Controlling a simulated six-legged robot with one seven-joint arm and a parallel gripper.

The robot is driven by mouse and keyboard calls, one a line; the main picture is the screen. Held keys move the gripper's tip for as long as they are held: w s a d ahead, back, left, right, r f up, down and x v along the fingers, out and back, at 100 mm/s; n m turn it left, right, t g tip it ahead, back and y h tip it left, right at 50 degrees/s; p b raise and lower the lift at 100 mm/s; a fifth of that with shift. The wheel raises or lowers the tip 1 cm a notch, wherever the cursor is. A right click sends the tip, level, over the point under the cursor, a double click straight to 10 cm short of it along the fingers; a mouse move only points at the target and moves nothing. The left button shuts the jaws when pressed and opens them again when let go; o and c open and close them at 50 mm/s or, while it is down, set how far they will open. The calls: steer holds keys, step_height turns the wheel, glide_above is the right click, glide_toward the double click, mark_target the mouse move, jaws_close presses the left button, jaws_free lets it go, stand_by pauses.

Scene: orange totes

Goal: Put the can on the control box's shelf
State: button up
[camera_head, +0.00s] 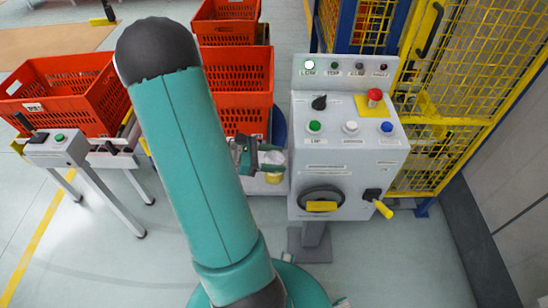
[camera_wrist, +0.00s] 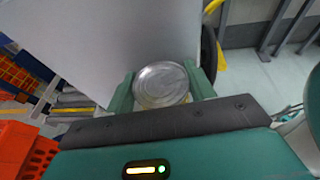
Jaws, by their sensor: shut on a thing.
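My gripper (camera_head: 268,159) is shut on a can, just left of the control box. The can (camera_wrist: 161,84) shows its round silver top between the two green fingers in the wrist view. In the head view the can (camera_head: 273,177) shows a yellow lower part, partly hidden by the fingers. The grey control box (camera_head: 348,160) stands on a post, with buttons, a red knob, a dial and a yellow-handled lever on its face. I cannot make out its shelf clearly; a pale ledge (camera_head: 250,188) lies behind and below the can.
Orange totes (camera_head: 245,85) stand on a conveyor behind my arm, and another tote (camera_head: 75,92) is at the left. A small button post (camera_head: 58,148) stands at the left. Yellow mesh fencing (camera_head: 480,70) closes the right side. The front floor is clear.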

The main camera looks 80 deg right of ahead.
steer(key=shift+f, duration=0.15)
steer(key=o, duration=1.2)
steer(key=shift+w+r, duration=0.1)
steer(key=shift+r, duration=0.1)
steer(key=v, duration=1.2)
